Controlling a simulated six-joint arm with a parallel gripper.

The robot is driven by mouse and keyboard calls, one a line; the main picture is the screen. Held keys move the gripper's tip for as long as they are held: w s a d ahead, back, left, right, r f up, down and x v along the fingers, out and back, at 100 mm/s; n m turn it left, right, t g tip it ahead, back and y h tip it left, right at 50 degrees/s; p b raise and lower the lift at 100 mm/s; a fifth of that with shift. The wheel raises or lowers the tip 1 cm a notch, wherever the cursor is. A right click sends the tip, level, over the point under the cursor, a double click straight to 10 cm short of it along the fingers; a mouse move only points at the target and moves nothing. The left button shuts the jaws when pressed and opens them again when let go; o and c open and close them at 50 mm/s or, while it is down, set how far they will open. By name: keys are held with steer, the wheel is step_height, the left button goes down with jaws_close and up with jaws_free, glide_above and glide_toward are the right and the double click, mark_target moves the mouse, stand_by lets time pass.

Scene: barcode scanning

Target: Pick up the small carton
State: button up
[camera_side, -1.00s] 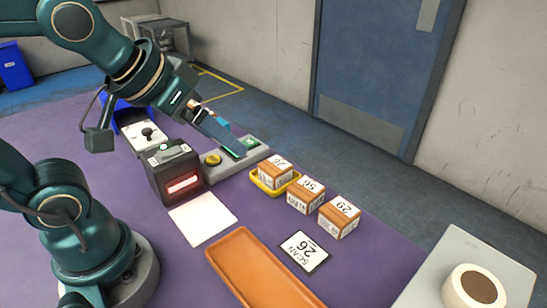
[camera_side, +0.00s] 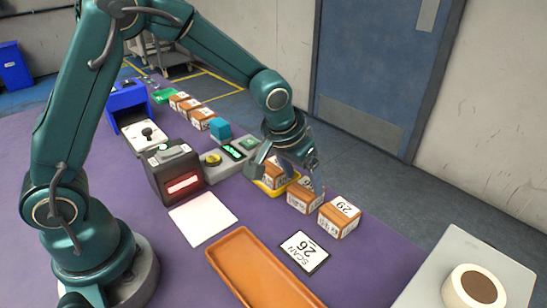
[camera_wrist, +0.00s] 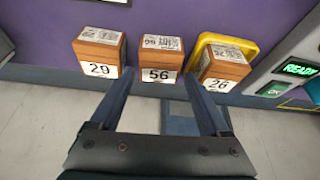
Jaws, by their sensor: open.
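Three small orange-brown cartons with white labels stand in a row. In the side view the carton numbered 29 (camera_side: 339,222) is nearest; it also shows in the wrist view (camera_wrist: 100,52). The middle carton reads 56 in the wrist view (camera_wrist: 160,60) and is partly covered by a finger in the side view (camera_side: 304,202). The third carton, read as 26 (camera_wrist: 222,68), sits in a yellow tray (camera_wrist: 250,45) and is partly hidden in the side view. My gripper (camera_side: 303,174) is open and empty near the middle carton, which appears between its fingertips in the wrist view (camera_wrist: 158,77).
A card reading "SCAN 26" (camera_side: 304,252) lies near an empty orange tray (camera_side: 245,275). A black scanner (camera_side: 175,175) with a red-lit window and a white pad (camera_side: 203,219) lie left. A grey panel reads READY (camera_wrist: 299,68). A grey stand with a tape roll (camera_side: 475,290) is at right.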

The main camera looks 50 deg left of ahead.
mark_target(306, 188)
steer(key=shift+x, duration=2.4)
steer(key=c, duration=1.2)
